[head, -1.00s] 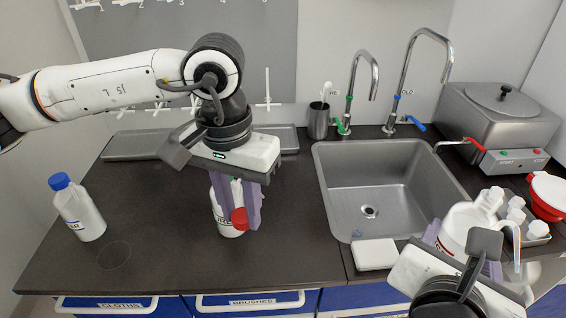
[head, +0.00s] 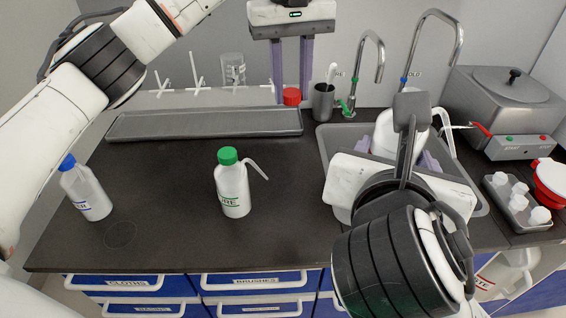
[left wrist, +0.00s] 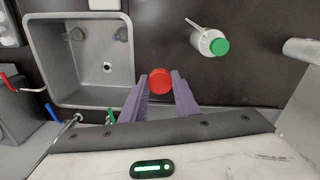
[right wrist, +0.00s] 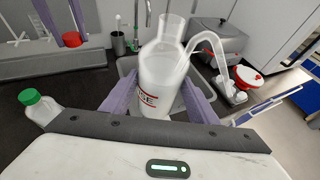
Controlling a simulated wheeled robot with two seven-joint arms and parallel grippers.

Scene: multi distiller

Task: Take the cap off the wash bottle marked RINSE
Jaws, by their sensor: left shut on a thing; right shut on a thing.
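My left gripper (head: 292,98) is shut on a red cap (head: 291,97), apart from the bottle, near the back of the counter. The red cap also shows between the fingers in the left wrist view (left wrist: 160,81).
A green-capped wash bottle (head: 233,190) stands mid-counter, and a blue-capped bottle (head: 85,190) stands at the left. A grey tray (head: 200,124) runs along the back. Taps (head: 372,75) rise behind the sink (head: 325,150). The front left counter is mostly clear.

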